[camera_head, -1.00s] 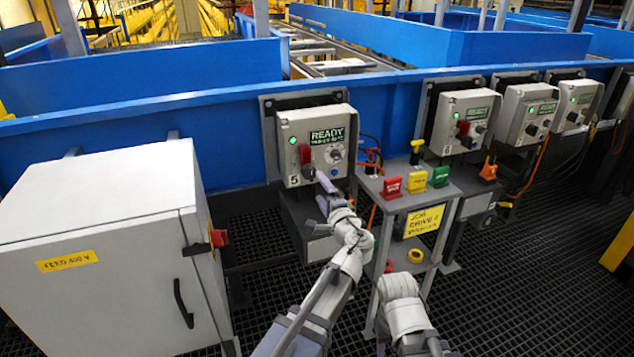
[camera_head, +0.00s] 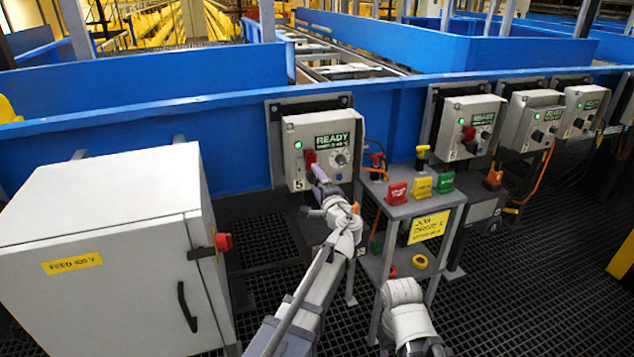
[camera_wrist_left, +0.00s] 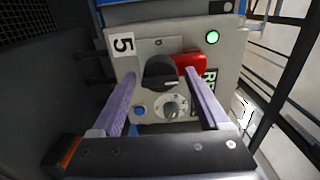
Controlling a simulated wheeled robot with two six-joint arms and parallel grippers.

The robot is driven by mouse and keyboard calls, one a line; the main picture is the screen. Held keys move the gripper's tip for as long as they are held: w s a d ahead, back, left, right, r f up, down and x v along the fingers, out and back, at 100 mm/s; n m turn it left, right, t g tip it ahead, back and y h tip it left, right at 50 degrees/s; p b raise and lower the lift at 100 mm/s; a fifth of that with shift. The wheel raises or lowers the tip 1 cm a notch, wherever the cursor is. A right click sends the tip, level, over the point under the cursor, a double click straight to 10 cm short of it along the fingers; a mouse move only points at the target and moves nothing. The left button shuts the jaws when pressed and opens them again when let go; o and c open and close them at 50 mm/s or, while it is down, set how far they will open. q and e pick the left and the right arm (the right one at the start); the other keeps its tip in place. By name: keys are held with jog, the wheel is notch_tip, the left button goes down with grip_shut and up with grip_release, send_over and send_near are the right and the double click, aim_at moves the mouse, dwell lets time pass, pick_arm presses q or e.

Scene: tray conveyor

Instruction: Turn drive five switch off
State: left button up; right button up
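The drive five box (camera_head: 298,175) is a grey panel marked 5, with a lit green lamp and a display reading READY. Its red switch part (camera_head: 309,158) shows at the left of its face. In the left wrist view, a black knob (camera_wrist_left: 160,72) sits in front of the red part (camera_wrist_left: 190,64), above a smaller grey dial (camera_wrist_left: 171,108). My left gripper (camera_head: 317,170) is at the lower front of the panel. In the left wrist view its two purple fingers (camera_wrist_left: 162,78) are apart, on either side of the black knob.
A small stand (camera_head: 397,212) with red, yellow and green tagged items is right of the box. A grey cabinet (camera_head: 100,250) fills the left. More drive boxes (camera_head: 466,128) line the blue conveyor wall (camera_head: 226,125) to the right.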

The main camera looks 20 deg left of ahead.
pick_arm(q)
grip_shut()
dwell(0.4)
jog(key=n, duration=0.4)
jog(key=shift+n, duration=0.3)
jog(key=n, duration=0.4)
jog(key=shift+n, duration=0.3)
jog(key=n, duration=0.4)
jog(key=shift+n, duration=2.3)
